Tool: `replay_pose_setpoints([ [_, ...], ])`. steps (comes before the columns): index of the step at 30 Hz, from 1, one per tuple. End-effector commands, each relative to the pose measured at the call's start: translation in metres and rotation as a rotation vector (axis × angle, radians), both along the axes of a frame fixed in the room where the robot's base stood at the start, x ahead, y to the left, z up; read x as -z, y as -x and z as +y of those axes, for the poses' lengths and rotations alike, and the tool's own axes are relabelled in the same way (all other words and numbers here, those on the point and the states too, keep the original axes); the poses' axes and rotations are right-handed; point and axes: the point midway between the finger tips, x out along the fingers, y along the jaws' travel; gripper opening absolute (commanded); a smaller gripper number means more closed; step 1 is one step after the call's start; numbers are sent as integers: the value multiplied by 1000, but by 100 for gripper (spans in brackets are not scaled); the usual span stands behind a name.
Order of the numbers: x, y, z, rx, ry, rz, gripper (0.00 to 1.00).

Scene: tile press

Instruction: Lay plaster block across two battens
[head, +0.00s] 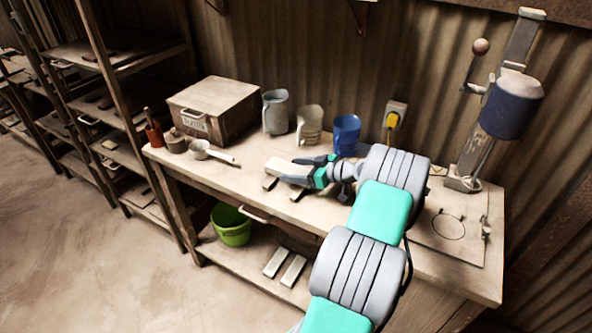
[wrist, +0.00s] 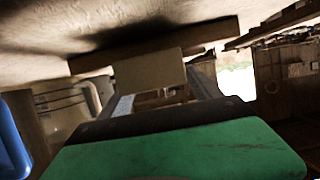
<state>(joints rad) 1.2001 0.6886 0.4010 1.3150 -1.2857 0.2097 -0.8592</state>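A pale plaster block (head: 286,167) is at the middle of the workbench, over two battens. The ends of the left batten (head: 270,183) and the right batten (head: 297,195) stick out from under it toward the bench front. My gripper (head: 303,171) has one finger along each long side of the block and looks shut on it. In the wrist view the block's near end (wrist: 150,72) sits between my fingers, against one dark batten (wrist: 215,35). The block looks level. I cannot tell whether it bears on both battens; my gripper hides part of the right one.
Behind my gripper stand a blue cup (head: 346,134), a beige jug (head: 310,124) and a grey jug (head: 275,112). The press (head: 508,108) stands at the right. Two pale strips lie on the lower shelf.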

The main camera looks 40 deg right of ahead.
Motion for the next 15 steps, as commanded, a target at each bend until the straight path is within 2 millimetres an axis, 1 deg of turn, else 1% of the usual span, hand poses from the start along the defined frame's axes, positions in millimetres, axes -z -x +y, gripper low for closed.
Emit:
replay_pose_setpoints([
  [5, -1, 0, 0, 0, 0, 0, 73],
  [8, -8, 0, 0, 0, 0, 0, 73],
  [9, -13, 0, 0, 0, 0, 0, 73],
  [10, -9, 6, -3, 3, 1, 0, 73],
  [11, -10, 12, -6, 4, 1, 0, 73],
  [15, -22, 45, -18, 7, 2, -1, 73],
])
